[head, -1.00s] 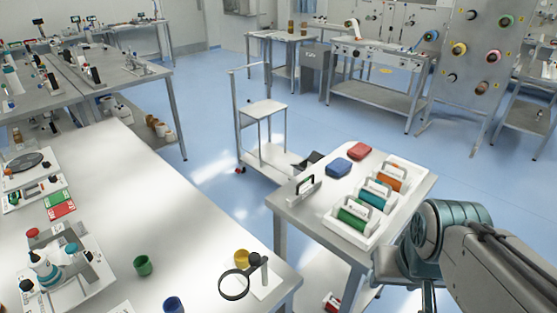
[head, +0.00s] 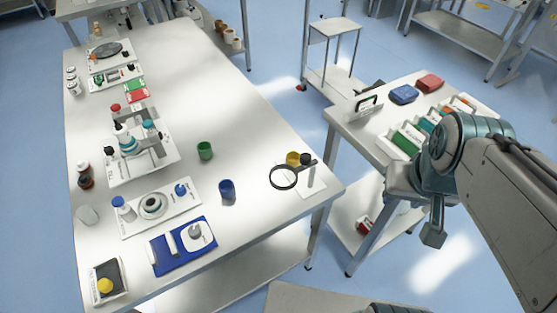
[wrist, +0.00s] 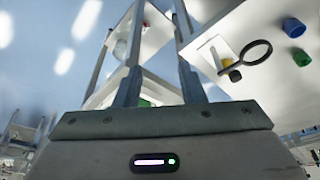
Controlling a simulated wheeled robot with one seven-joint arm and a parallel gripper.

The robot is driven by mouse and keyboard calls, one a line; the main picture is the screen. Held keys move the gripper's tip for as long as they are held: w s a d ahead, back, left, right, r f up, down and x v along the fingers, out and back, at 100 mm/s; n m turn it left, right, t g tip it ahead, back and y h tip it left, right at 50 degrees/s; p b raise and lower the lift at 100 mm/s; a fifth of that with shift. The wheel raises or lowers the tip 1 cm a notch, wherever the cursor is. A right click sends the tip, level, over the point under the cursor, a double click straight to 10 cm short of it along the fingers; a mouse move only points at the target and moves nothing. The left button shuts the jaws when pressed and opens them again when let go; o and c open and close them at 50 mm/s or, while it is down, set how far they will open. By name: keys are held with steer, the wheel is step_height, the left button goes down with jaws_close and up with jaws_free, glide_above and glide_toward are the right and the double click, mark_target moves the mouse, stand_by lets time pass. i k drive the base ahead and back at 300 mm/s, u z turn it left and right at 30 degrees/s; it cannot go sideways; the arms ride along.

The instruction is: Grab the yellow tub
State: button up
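The yellow tub (head: 293,158) stands on the long white table near its right edge, partly hidden behind the magnifier (head: 284,177). In the wrist view a small part of the tub (wrist: 226,63) shows at the upper right, next to the magnifier (wrist: 256,52). My gripper (wrist: 160,78) has its two fingers apart with nothing between them. In the head view its lower end (head: 433,235) hangs beside the smaller table, right of the tub and well away from it.
A green tub (head: 205,150) and a blue tub (head: 227,189) stand left of the yellow one. A dark-topped stand (head: 309,170) is close on its right. The smaller table (head: 352,118) holds boxes. A floor gap separates the tables.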

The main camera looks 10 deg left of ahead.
mark_target(292, 158)
steer(key=u, duration=1.6)
steer(key=k, duration=0.55)
steer(key=z, duration=0.5)
steer(key=i, duration=0.9)
steer(key=u, duration=0.25)
